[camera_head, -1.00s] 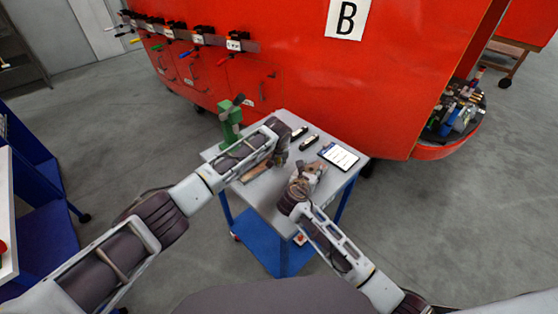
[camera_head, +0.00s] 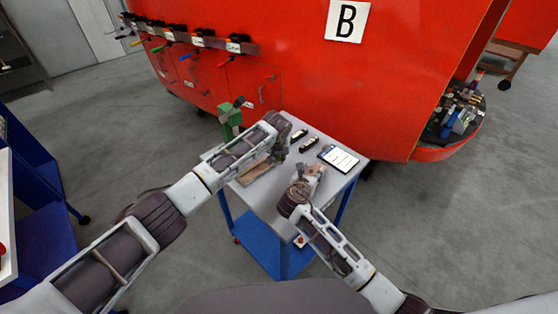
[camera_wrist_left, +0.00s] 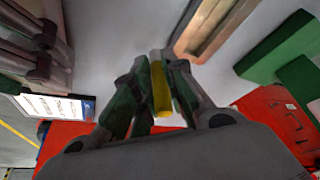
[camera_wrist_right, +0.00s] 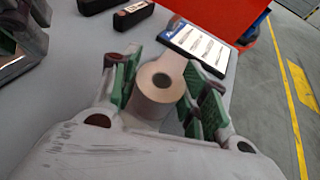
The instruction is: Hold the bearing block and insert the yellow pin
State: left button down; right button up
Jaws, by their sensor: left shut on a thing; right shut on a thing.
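The yellow pin (camera_wrist_left: 160,88) stands between the green-padded fingers of my left gripper (camera_wrist_left: 158,95), which is shut on it. A greyer end of the pin shows at its top in the left wrist view. My right gripper (camera_wrist_right: 162,92) is shut on the bearing block (camera_wrist_right: 158,82), a pale round piece with a dark hole in its near face. In the head view both grippers are over the small table (camera_head: 262,200), left gripper further back, right gripper nearer the front right. The pin and block are apart. The pin is hidden in the head view.
A tablet (camera_head: 339,158) lies at the table's right edge. Two small black pieces (camera_head: 309,144) lie behind the grippers. A wooden-edged tray (camera_head: 254,172) lies under my left arm. A green vise-like fixture (camera_head: 230,116) stands at the back left. A red train nose (camera_head: 290,60) rises behind.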

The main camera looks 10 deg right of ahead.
pick_arm(q)
notch_tip(320, 180, up, 7)
jog(key=shift+r, duration=0.15)
jog(key=shift+d, duration=0.1)
dwell(0.8)
notch_tip(320, 180, up, 3)
jog(key=m, duration=0.1)
send_over(311, 169)
jog(key=s, duration=0.1)
jog(key=shift+s, duration=0.2)
jog(key=shift+f, duration=0.2)
jog(key=shift+f, duration=2.85)
jog(key=shift+f, duration=1.4)
dwell(1.0)
